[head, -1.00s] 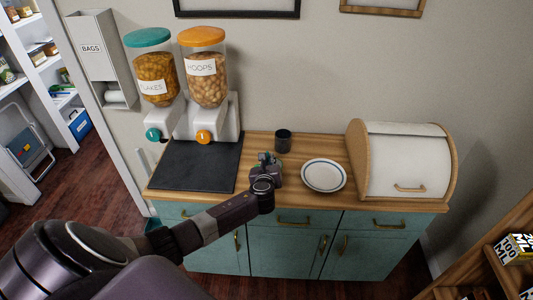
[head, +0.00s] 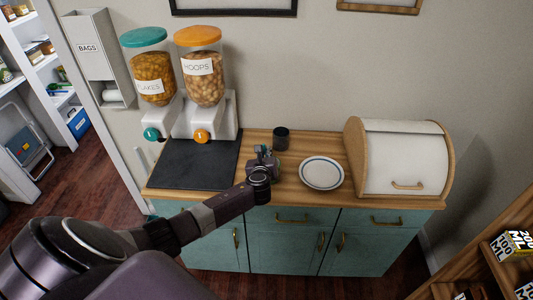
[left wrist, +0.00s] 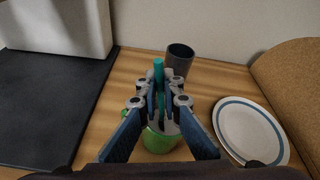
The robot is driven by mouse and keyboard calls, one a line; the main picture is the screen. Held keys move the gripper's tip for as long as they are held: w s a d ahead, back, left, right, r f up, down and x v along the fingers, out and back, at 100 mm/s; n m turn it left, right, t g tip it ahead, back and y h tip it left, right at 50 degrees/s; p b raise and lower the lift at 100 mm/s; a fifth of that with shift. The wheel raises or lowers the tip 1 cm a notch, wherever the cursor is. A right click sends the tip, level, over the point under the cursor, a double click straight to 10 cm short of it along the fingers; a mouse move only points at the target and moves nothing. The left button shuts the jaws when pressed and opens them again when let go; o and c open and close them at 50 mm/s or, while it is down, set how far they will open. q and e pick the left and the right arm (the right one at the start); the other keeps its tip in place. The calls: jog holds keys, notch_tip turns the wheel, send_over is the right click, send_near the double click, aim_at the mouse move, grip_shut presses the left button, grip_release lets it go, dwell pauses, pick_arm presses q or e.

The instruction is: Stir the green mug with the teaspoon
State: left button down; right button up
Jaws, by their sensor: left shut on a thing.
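My left gripper (left wrist: 158,92) is shut on the teaspoon, whose teal handle (left wrist: 158,70) stands up between the fingers. The green mug (left wrist: 160,142) is on the wooden counter directly below the fingers in the left wrist view, partly covered by them. The spoon points down toward the mug; its lower end is hidden, so I cannot tell how deep it sits. In the head view my left gripper (head: 263,162) is over the counter, left of the plate, and hides most of the mug. My right gripper is in neither view.
A dark grey cup (head: 281,139) stands just behind the gripper. A black mat (head: 195,165) and two cereal dispensers (head: 203,80) are to the left.

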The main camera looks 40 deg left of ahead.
pick_arm(q)
jog(key=shift+s+a+r+p, duration=0.15)
jog(key=shift+r+p, duration=0.2)
jog(key=shift+r, duration=0.55)
jog(key=shift+s+a+r, duration=0.1)
jog(key=shift+a+r, duration=0.05)
jog(key=shift+r, duration=0.75)
jog(key=shift+s+a+r, duration=0.1)
jog(key=shift+a+r, duration=0.05)
jog(key=shift+r, duration=0.75)
jog(key=shift+s+a+r, duration=0.1)
jog(key=shift+a+r, duration=0.05)
jog(key=shift+r, duration=0.75)
jog(key=shift+r, duration=2.5)
